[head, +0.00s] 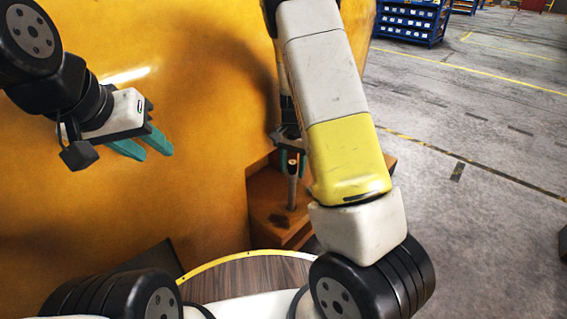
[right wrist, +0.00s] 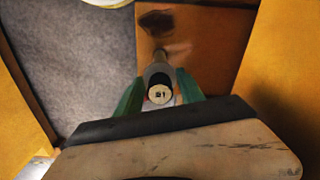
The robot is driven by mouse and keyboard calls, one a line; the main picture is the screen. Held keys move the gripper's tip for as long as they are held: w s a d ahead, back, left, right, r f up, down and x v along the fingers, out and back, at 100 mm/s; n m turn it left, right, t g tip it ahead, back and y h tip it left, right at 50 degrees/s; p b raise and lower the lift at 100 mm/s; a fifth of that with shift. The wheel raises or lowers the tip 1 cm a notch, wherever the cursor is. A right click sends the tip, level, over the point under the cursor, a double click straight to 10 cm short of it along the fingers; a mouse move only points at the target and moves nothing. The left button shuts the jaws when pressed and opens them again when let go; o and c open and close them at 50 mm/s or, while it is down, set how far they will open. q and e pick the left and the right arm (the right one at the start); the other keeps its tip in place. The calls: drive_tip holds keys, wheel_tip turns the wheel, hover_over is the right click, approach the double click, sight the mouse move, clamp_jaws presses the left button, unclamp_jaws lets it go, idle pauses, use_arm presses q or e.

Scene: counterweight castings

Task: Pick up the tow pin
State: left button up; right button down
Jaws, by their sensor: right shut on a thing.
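The tow pin (head: 292,192) is a grey metal rod, roughly upright over the orange block (head: 268,207) at the base of the large yellow casting (head: 205,100). My right gripper (head: 291,160) is shut on its upper part. In the right wrist view the pin (right wrist: 160,94) sits between the teal fingers of the right gripper (right wrist: 161,98), its round, marked end facing the camera. I cannot tell whether its lower end is inside the block or just above it. My left gripper (head: 154,154) is empty in front of the casting, its teal fingers slightly apart.
A dark worn patch (right wrist: 156,21) marks the orange block near the pin. A round wood-look surface with a yellow rim (head: 225,262) lies at the bottom. Grey floor (head: 480,130) is open at the right, with a blue rack (head: 412,22) at the back.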

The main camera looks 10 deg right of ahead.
drive_tip(key=shift+s+d+r, duration=0.1)
drive_tip(key=shift+d+r, duration=0.05)
drive_tip(key=shift+r, duration=0.45)
drive_tip(key=shift+s+d+r, duration=0.1)
drive_tip(key=shift+r, duration=0.5)
drive_tip(key=s+d, duration=1)
drive_tip(key=s, duration=0.3)
drive_tip(key=shift+s+d, duration=0.3)
drive_tip(key=shift+s, duration=0.05)
drive_tip(key=shift+f, duration=0.1)
drive_tip(key=shift+r, duration=0.55)
